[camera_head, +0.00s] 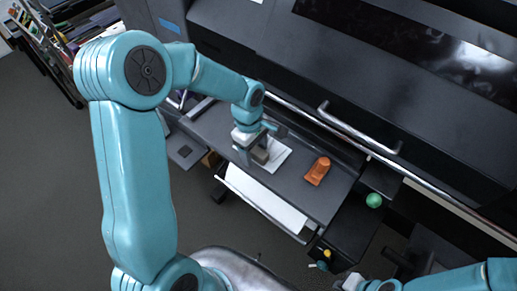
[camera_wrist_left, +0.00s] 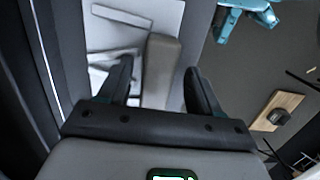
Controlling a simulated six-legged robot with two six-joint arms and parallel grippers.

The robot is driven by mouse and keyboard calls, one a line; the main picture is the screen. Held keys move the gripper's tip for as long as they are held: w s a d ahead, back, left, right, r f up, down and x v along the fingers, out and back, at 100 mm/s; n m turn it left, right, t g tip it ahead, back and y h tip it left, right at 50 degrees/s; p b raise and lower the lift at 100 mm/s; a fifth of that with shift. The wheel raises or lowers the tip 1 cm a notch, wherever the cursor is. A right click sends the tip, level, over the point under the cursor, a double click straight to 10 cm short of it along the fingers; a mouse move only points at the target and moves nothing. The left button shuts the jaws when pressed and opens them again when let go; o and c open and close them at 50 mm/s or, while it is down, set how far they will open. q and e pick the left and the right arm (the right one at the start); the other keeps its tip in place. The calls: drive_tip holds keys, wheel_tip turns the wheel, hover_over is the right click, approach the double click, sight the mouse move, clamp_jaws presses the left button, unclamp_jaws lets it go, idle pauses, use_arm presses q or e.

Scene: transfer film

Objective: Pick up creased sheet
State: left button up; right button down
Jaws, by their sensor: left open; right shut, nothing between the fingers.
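The white sheet (camera_head: 281,158) lies on a dark grey shelf (camera_head: 302,192) in front of the large black machine. In the left wrist view the white sheet (camera_wrist_left: 108,40) shows fold-like lines and raised edges. My left gripper (camera_head: 258,142) is over the sheet, pointing down, with its fingers apart. A beige-grey block (camera_wrist_left: 160,66) stands between and beyond those fingers in the wrist view. I cannot tell whether the fingers touch it. The gripper and block hide part of the sheet. My right gripper (camera_head: 348,282) is at the bottom edge, shut and empty, away from the sheet.
An orange object (camera_head: 318,170) lies on the shelf right of the sheet. A green ball (camera_head: 373,200) sits further right. A metal handle bar (camera_head: 350,130) runs along the machine behind. A larger white surface (camera_head: 262,200) hangs below the shelf front. Grey floor is open at the left.

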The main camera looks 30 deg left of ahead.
use_arm(q)
drive_tip(key=shift+w+f, duration=0.15)
drive_tip(key=shift+w, duration=0.05)
drive_tip(key=shift+c, duration=0.5)
drive_tip(key=shift+s, duration=0.2)
drive_tip(key=c, duration=1)
drive_tip(key=shift+o, duration=0.2)
drive_tip(key=shift+w+r, duration=0.2)
